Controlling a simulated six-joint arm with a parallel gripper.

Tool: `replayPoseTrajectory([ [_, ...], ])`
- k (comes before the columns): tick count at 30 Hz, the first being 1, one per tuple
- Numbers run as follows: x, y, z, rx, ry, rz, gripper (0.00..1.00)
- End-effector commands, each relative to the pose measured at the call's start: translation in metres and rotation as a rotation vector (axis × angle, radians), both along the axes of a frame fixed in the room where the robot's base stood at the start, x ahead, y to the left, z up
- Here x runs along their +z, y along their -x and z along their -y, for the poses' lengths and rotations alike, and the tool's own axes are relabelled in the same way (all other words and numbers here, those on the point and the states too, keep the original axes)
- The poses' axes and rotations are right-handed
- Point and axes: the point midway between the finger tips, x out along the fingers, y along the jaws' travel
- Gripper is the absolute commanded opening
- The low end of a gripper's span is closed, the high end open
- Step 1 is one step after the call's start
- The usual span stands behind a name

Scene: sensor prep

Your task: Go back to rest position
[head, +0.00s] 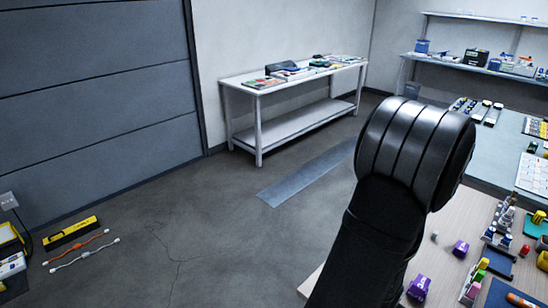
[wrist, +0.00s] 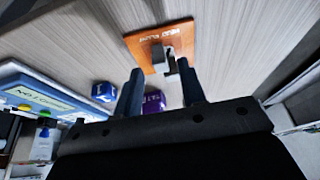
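My gripper (wrist: 160,68) shows in the wrist view with its two dark fingers apart, so it is open. Nothing is seen clamped between the fingers. Beyond the fingertips lies an orange board (wrist: 140,39) with light lettering, and a small grey block-like part (wrist: 160,58) is on it. I cannot tell how far the fingertips are from this part. A purple cube (wrist: 153,103) shows behind the fingers and a blue cube (wrist: 104,92) to their left. In the head view my black arm rises at the right of centre, and the gripper itself is not visible there.
In the head view a wooden worktop (head: 480,225) at lower right holds purple blocks (head: 419,288) and several small items. A pale table (head: 502,150) stands behind it. A white bench (head: 293,86) is against the wall. Yellow tools (head: 70,232) and cables lie on the floor at left.

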Motion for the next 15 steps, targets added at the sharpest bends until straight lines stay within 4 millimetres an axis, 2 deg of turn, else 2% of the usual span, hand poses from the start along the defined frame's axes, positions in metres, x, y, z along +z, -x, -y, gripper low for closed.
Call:
replayPoseTrajectory([
  [6, -0.021, -0.006, 0.006, 0.000, -0.001, -0.001, 0.37],
  [15, -0.033, -0.009, 0.009, 0.000, 0.000, 0.000, 0.37],
])
